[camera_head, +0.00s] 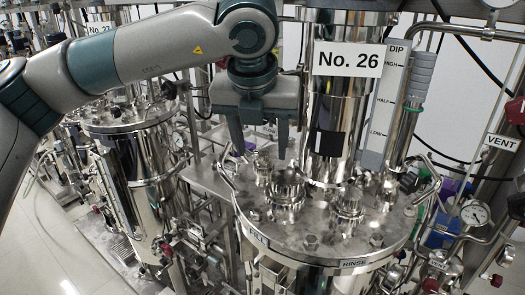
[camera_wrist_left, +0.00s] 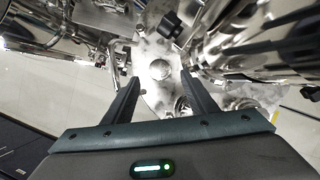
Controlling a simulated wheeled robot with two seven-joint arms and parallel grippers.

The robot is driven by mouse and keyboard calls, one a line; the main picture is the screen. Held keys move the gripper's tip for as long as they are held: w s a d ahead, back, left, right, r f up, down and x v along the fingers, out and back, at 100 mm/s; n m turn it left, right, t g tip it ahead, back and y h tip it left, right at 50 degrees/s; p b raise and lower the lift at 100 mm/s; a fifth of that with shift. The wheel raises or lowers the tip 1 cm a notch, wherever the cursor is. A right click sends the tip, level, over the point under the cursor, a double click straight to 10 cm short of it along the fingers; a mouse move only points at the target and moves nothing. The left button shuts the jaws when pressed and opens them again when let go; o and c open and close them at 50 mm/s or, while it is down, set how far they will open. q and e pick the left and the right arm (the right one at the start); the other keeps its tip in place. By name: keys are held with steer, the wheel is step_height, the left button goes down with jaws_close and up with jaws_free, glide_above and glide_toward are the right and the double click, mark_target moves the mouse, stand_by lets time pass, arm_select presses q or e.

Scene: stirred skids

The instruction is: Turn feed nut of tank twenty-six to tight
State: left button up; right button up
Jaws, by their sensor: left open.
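Tank twenty-six (camera_head: 300,245) is a shiny steel vessel with a "No. 26" sign (camera_head: 347,59) on its central column. Several steel fittings stand on its round lid. My left gripper (camera_head: 260,152) points down over the back left of the lid, its two fingers apart and empty. In the left wrist view, a round steel cap (camera_wrist_left: 160,69) shows beyond and between the open fingertips (camera_wrist_left: 160,80), apart from them. A small label behind the fingers is too small to read surely, so I cannot tell which fitting is the feed nut. My right gripper is not in view.
A large clamped fitting (camera_head: 286,190) and a smaller one (camera_head: 348,206) stand on the lid near the column. A level gauge marked "DIP" (camera_head: 392,90) rises at right. Tank 27 (camera_head: 140,160) stands left.

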mark_target(262, 158)
arm_select(q)
steer(key=shift+p+x, duration=0.55)
steer(key=shift+x, duration=1.8)
steer(key=shift+c, duration=0.7)
steer(key=c, duration=0.9)
